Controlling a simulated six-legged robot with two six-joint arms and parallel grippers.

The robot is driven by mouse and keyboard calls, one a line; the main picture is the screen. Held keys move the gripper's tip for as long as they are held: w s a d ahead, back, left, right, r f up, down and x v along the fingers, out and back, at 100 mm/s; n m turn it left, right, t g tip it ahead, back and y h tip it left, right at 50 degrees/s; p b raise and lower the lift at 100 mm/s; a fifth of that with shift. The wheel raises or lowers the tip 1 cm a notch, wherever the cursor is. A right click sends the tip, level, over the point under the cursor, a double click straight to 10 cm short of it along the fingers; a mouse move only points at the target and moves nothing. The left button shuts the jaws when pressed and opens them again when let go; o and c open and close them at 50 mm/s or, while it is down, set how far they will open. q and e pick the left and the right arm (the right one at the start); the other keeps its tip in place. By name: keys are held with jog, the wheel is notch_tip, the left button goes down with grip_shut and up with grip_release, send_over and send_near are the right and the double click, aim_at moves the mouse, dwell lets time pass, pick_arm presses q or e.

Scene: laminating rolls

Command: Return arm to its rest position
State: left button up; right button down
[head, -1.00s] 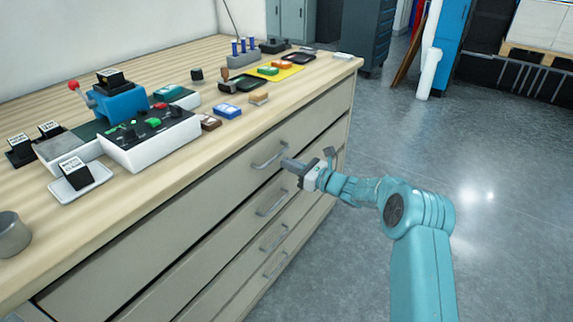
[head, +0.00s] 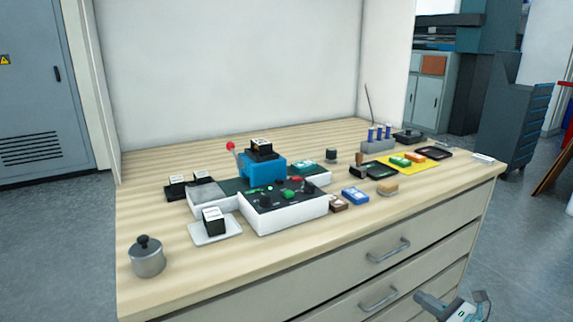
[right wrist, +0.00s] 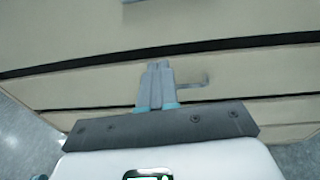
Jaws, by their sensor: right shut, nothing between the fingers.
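My right gripper (head: 426,303) shows at the bottom right of the head view, in front of the drawer fronts and below the tabletop. Only the gripper and a bit of the wrist are in frame. In the right wrist view its two fingers (right wrist: 158,80) lie together, shut with nothing between them, over the pale drawer fronts. No contact with the drawers can be made out. My left gripper does not show in any view.
The wooden workbench (head: 150,222) carries a blue machine (head: 262,170), a white control box (head: 284,212), a lidded metal pot (head: 147,258) and a yellow mat (head: 420,166). Drawer handles (head: 388,250) stick out near my right gripper. Free floor lies right of the bench.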

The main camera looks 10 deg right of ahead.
jog(key=s+a+f+n+g+y, duration=0.1)
jog(key=s+a+f+n+g, duration=0.35)
jog(key=a+f, duration=0.55)
jog(key=s+a+f+n+g+h, duration=0.2)
jog(key=s+a+f+n+g, duration=0.4)
jog(key=s, duration=0.3)
jog(key=s+a+f+n+g+h, duration=0.1)
jog(key=s+a+f+n+g, duration=0.5)
jog(key=s, duration=0.3)
jog(key=s+a+f+n+t+h, duration=0.2)
jog(key=s+a+n, duration=0.55)
jog(key=n, duration=0.35)
notch_tip(320, 180, up, 18)
jog(key=p, duration=1.7)
jog(key=shift+d+f+n, duration=0.25)
jog(key=shift+d+n, duration=0.05)
jog(key=shift+n, duration=0.15)
